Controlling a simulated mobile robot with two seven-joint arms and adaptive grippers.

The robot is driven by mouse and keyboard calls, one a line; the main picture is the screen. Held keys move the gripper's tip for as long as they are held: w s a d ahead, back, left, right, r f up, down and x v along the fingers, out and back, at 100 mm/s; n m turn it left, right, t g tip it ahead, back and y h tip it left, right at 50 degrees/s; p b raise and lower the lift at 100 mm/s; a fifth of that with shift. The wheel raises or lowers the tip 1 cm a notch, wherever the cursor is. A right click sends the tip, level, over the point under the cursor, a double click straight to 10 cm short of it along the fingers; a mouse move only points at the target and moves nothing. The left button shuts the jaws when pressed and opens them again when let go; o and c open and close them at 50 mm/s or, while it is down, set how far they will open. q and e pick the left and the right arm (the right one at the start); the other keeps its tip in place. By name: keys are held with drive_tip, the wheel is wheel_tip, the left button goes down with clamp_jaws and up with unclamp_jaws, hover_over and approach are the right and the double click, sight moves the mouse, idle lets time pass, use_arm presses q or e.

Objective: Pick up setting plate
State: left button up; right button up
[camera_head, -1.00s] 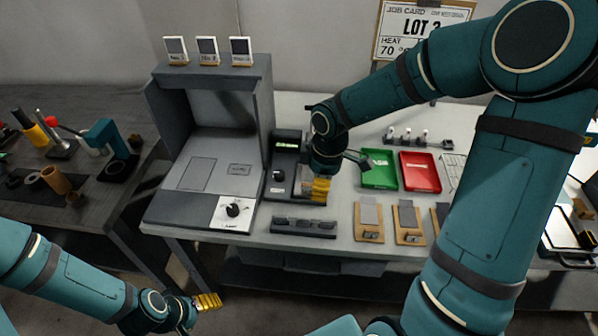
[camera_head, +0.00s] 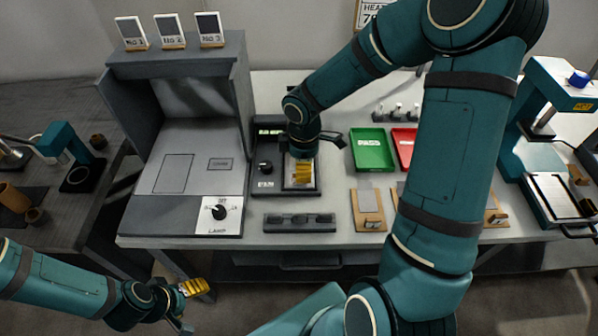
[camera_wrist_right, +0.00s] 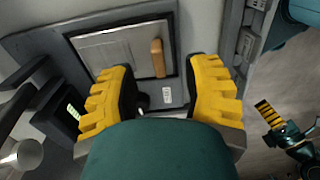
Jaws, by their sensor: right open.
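A flat grey metal plate with a wooden handle lies in a dark frame on a bench device; in the right wrist view I see the plate (camera_wrist_right: 118,50) and its handle (camera_wrist_right: 158,58). I cannot tell for sure that this is the setting plate. My right gripper (camera_head: 302,180) points down over this device in the head view. In the right wrist view the right gripper (camera_wrist_right: 161,65) is open and empty, its yellow fingers apart on either side of the handle's line. My left gripper (camera_head: 194,288) hangs low in front of the bench, its opening unclear.
A grey booth with a lamp knob (camera_head: 219,212) stands left of the device. A dark slotted block (camera_head: 299,223) lies in front. Green (camera_head: 372,150) and red (camera_head: 404,146) trays and wooden card stands (camera_head: 368,208) sit to the right. My right arm hides part of the bench.

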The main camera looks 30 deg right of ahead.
drive_tip(key=shift+w+a+f+b, duration=0.15)
drive_tip(key=shift+f+b, duration=0.35)
drive_tip(key=shift+f, duration=0.85)
drive_tip(key=shift+w+f+b, duration=0.1)
drive_tip(key=shift+f+b, duration=0.35)
drive_tip(key=shift+f, duration=0.9)
drive_tip(key=shift+r, duration=0.1)
drive_tip(key=shift+c, duration=0.4)
clamp_jaws()
